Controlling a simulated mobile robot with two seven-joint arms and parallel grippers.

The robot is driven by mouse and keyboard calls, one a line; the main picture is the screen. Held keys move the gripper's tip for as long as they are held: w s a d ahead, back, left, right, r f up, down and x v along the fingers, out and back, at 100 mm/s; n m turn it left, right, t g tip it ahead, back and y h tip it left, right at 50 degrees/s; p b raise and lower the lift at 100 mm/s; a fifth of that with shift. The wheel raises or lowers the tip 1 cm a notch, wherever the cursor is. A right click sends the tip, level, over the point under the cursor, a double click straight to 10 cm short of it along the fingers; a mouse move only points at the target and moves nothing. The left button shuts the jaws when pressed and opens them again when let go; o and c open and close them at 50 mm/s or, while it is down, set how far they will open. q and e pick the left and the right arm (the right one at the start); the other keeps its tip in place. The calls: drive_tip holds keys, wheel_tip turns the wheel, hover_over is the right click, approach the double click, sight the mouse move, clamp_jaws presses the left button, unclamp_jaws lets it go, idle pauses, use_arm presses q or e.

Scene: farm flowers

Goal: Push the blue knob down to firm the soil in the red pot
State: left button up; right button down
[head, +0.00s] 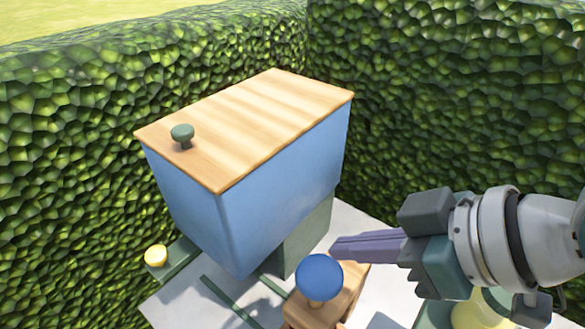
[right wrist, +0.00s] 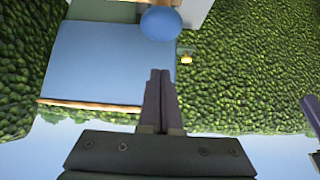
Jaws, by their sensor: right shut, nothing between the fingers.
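The round blue knob (head: 319,276) sits on a short stem above a wooden block (head: 335,305) at the bottom of the head view. It also shows at the top of the right wrist view (right wrist: 160,23). My right gripper (head: 335,247) is shut and empty. Its fingertips are close to the knob, behind and above it in the head view, with no clear contact. In the right wrist view the shut fingers (right wrist: 160,75) point toward the knob with a gap between. The red pot is not visible.
A large blue box (head: 265,190) with a wooden lid (head: 260,120) and a dark green knob (head: 182,135) stands behind. A yellow ball-shaped knob (head: 156,256) is at the left. Hedges (head: 450,100) enclose the back and sides. A pale surface (head: 345,220) lies below.

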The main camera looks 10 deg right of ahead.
sight(339, 289)
drive_tip(key=x, duration=0.3)
drive_tip(key=shift+w+a+f, duration=0.15)
wheel_tip(339, 289, down, 3)
drive_tip(key=shift+r, duration=0.2)
drive_tip(key=shift+f, duration=0.65)
drive_tip(key=shift+f, duration=0.1)
drive_tip(key=f+b, duration=0.4)
drive_tip(key=f, duration=0.1)
drive_tip(key=shift+d+f+b, duration=0.15)
drive_tip(key=shift+d+b, duration=0.05)
drive_tip(key=shift+b, duration=0.15)
